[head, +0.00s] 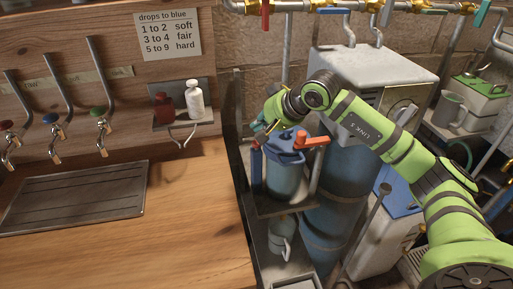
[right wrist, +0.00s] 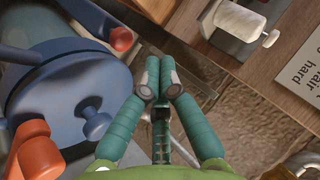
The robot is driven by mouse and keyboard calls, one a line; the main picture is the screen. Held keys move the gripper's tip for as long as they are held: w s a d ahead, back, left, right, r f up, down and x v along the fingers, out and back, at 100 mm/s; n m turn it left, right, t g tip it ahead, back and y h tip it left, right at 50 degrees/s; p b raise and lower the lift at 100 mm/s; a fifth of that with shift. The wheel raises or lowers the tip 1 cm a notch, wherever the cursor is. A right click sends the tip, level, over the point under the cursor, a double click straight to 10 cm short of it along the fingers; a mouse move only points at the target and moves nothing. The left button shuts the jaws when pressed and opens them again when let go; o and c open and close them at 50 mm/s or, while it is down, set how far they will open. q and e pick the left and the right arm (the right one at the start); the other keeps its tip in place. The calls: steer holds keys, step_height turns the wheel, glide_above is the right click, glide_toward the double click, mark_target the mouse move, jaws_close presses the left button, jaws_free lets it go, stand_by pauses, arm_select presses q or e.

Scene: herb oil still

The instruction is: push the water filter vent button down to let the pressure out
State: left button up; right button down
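The water filter (head: 284,181) stands below my right arm in the head view, with a blue cap on a clear bluish body. The blue cap (right wrist: 48,95) fills the left of the right wrist view. A small blue mushroom-shaped knob (right wrist: 93,118), which looks like the vent button, stands up from it. My right gripper (right wrist: 159,82) has its teal fingertips together with nothing between them. The fingertips are beside the cap's edge, apart from the knob. In the head view my right gripper (head: 262,125) is at the cap's left, partly hidden. My left gripper is out of view.
An orange-red handle (head: 314,140) sticks out right of the cap; a red-ended one (right wrist: 121,39) shows in the wrist view. A shelf with a white bottle (head: 196,101) is left of the gripper. A grey box (head: 370,68) and blue tank (head: 335,215) stand close behind.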

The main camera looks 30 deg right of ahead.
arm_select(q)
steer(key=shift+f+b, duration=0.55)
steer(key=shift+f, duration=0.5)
arm_select(e)
steer(key=shift+f, duration=1.05)
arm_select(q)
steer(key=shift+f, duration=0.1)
arm_select(e)
steer(key=shift+f, duration=0.1)
arm_select(q)
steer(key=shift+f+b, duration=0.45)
steer(key=shift+b, duration=0.1)
arm_select(e)
steer(key=shift+f, duration=0.35)
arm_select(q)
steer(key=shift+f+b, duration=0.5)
arm_select(e)
steer(key=shift+f, duration=0.5)
steer(key=shift+r, duration=0.1)
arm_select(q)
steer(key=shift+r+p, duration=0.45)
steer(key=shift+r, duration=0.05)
arm_select(e)
steer(key=shift+r, duration=0.85)
steer(key=shift+r+p, duration=1.65)
steer(key=shift+r, duration=0.9)
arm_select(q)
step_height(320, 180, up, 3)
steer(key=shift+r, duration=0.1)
